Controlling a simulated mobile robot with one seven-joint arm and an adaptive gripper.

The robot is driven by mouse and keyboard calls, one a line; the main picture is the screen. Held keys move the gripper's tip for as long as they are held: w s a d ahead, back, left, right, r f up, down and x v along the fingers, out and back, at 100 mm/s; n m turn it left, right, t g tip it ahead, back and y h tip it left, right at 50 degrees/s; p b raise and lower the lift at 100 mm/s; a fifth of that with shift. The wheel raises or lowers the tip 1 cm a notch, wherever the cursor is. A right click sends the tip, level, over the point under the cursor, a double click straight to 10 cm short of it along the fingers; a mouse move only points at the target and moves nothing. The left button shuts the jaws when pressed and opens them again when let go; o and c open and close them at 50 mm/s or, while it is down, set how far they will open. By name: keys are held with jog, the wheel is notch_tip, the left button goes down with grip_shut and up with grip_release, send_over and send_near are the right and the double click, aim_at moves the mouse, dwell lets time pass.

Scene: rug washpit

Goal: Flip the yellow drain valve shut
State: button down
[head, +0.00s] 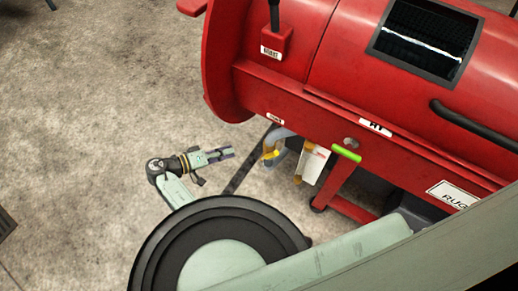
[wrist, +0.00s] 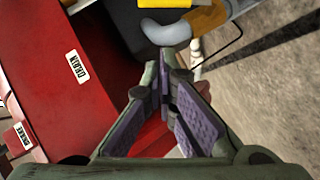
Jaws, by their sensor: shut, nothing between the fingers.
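The yellow drain valve handle (head: 271,154) shows in the head view under the red drum's lower edge, beside a grey bent pipe (head: 281,134). In the wrist view only a piece of the yellow handle (wrist: 167,3) shows at the top edge, above the grey pipe end (wrist: 164,32) and a brass-coloured fitting (wrist: 207,17). My gripper (head: 232,152) is shut and empty, pointing right at the valve with a gap between in the head view. In the wrist view my gripper's fingertips (wrist: 166,62) meet just below the pipe end. I cannot tell whether they touch it.
The red drum machine (head: 330,60) fills the upper right, with a drain label (wrist: 74,67) on its side. A white tag (head: 313,163) and a green lever (head: 346,153) sit right of the valve. A red leg (head: 350,195) stands below. Concrete floor (head: 100,100) is open at left.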

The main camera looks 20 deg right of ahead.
aim_at(269, 156)
jog(key=shift+d, duration=0.15)
jog(key=s+f+p+x, duration=0.1)
jog(key=p+x, duration=0.2)
jog(key=x, duration=0.9)
jog(key=shift+s+d+f+p, duration=0.15)
jog(key=shift+s+d+p, duration=0.2)
jog(key=shift+s, duration=0.35)
jog(key=shift+f, duration=0.1)
